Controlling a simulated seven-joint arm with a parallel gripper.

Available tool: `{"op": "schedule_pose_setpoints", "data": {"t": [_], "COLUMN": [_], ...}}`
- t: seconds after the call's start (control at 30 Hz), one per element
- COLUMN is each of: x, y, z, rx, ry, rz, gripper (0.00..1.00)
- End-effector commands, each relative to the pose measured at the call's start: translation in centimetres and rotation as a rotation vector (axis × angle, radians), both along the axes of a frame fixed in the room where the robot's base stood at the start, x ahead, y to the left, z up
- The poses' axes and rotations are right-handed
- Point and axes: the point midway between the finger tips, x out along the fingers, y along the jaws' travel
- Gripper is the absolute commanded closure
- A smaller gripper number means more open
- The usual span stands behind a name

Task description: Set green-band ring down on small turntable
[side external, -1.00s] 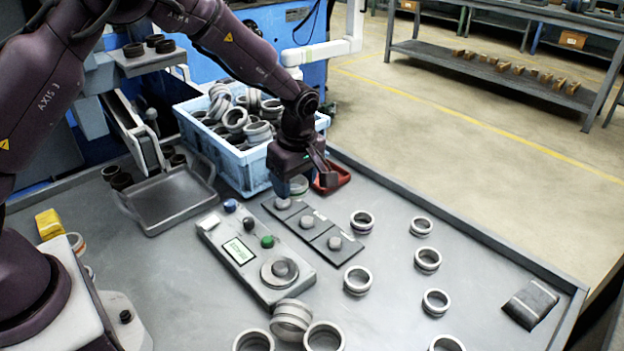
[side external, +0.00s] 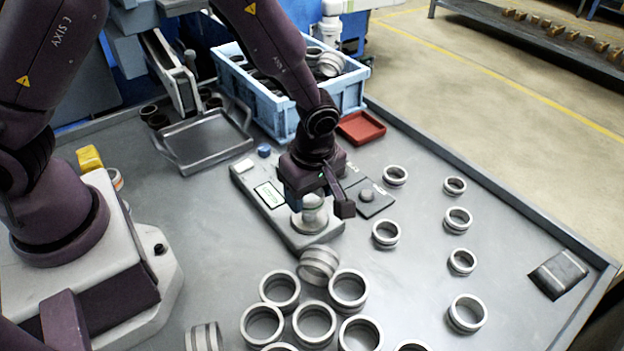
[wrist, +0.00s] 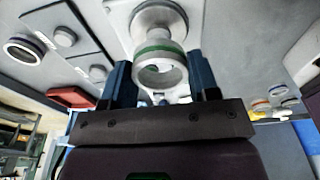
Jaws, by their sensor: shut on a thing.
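The green-band ring (wrist: 160,50) is a pale metal ring with a green stripe. It sits between the blue fingers of my gripper (wrist: 161,76) in the wrist view. My gripper (side external: 318,194) is shut on it. The small turntable (side external: 310,224) is a round grey disc at the front end of the control box, right under my gripper. It also shows just beyond the ring in the wrist view (wrist: 158,14). The ring appears over or very near the turntable. I cannot tell whether they touch, and my gripper hides much of the ring in the side view.
The control box (side external: 269,194) has a lit display. Grey plates with knobs (side external: 376,208) lie just right of my gripper. Several loose rings (side external: 318,266) stand close in front of the turntable. A red tray (side external: 361,127) and a blue crate (side external: 286,118) are behind.

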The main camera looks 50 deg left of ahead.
Motion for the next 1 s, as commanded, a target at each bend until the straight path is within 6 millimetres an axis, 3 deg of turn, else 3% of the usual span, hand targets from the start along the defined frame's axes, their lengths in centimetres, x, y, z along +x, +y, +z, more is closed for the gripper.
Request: {"op": "schedule_pose_setpoints", "data": {"t": [0.4,0.87,0.9,1.0], "x": [0.1,0.1,0.1,0.1], "y": [0.0,0.0,0.0,0.0], "z": [-2.9,-3.4,-3.4,-3.4], "rx": [0.001,0.000,0.000,0.000], "ry": [0.000,-0.001,-0.001,-0.001], "rz": [-0.001,0.000,0.000,0.000], "gripper": [0.72,0.72,0.41,0.18]}}
